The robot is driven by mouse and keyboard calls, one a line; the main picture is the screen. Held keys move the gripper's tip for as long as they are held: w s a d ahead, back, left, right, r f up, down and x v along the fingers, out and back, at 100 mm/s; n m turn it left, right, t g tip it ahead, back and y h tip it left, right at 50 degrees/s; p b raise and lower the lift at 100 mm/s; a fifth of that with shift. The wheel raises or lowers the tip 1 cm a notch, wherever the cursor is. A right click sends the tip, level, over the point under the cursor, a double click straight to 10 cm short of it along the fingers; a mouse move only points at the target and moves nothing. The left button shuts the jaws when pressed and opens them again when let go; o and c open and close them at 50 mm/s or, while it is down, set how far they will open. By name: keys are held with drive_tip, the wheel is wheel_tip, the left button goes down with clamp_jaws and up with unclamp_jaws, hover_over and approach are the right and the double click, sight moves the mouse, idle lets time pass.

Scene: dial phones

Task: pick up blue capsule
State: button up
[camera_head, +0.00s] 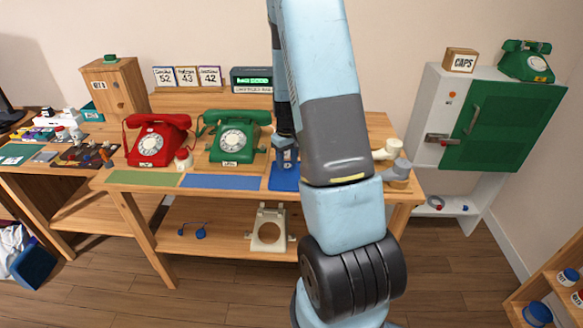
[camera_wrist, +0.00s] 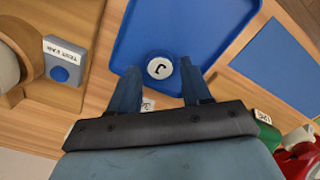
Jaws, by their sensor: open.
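A small round piece (camera_wrist: 159,66) with a white top and a dark curved mark lies on a blue tray (camera_wrist: 205,22) in the wrist view. My gripper (camera_wrist: 158,76) is open, with one finger on each side of the piece in the picture and nothing held. Whether the fingers are at its height is unclear. In the head view the blue tray (camera_head: 283,184) shows beside my arm, which hides part of the bench.
A red phone (camera_head: 150,140) and a green phone (camera_head: 232,140) stand left of my arm. A grey-blue test stand with a blue button (camera_wrist: 60,74) is left of my gripper. A green-doored cabinet (camera_head: 500,115) stands right. A blue mat (camera_head: 222,182) lies clear.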

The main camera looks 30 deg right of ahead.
drive_tip(key=shift+f, duration=0.8)
drive_tip(key=c, duration=0.8)
drive_tip(key=shift+r, duration=0.2)
